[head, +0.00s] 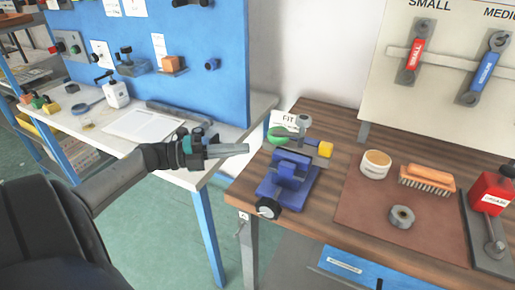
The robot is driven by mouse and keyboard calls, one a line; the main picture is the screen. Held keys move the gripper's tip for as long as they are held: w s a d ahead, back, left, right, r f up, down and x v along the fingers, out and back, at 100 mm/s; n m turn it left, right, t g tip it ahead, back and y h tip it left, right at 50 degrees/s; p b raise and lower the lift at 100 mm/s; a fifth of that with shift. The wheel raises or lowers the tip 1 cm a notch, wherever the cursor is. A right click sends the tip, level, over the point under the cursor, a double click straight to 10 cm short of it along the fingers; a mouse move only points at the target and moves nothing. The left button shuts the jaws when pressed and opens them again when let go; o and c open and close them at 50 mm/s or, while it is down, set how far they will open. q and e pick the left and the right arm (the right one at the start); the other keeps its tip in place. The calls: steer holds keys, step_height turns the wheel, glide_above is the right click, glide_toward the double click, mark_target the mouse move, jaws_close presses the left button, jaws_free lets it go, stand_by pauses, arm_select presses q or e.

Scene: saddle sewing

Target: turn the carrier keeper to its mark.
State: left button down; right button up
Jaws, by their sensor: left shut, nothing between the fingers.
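A blue vise (289,180) stands near the left front of the wooden bench and bears a small metal assembly. A green rounded piece (279,134) is on the assembly's left, a yellow block (326,149) on its right, and a grey knob (303,121) stands up at the top. Which of these is the carrier keeper, and where its mark is, I cannot tell. My left gripper (246,148) is shut and empty, its fingers pointing right, a little left of the green piece and apart from it in the picture. My right gripper is not in view.
A white card (290,121) marked "FIT" is behind the vise. A brown mat (365,222) to its right holds a round tin (375,164), a brush (427,179) and a grey roll (401,216). A red grease container (491,193) is far right. A white table (230,133) is left, with a gap between.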

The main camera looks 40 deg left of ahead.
arm_select(q)
steer(key=s+d+n+t+y+p, duration=0.4)
steer(key=s+d+n+y+p, duration=0.1)
steer(key=y+p, duration=0.2)
glide_toward(290, 136)
steer(key=w+d, duration=0.2)
steer(key=d, duration=0.1)
steer(key=w, duration=0.1)
steer(key=w+a, duration=0.1)
steer(key=shift+w, duration=0.25)
steer(key=shift+w+a, duration=0.25)
steer(key=shift+w, duration=0.25)
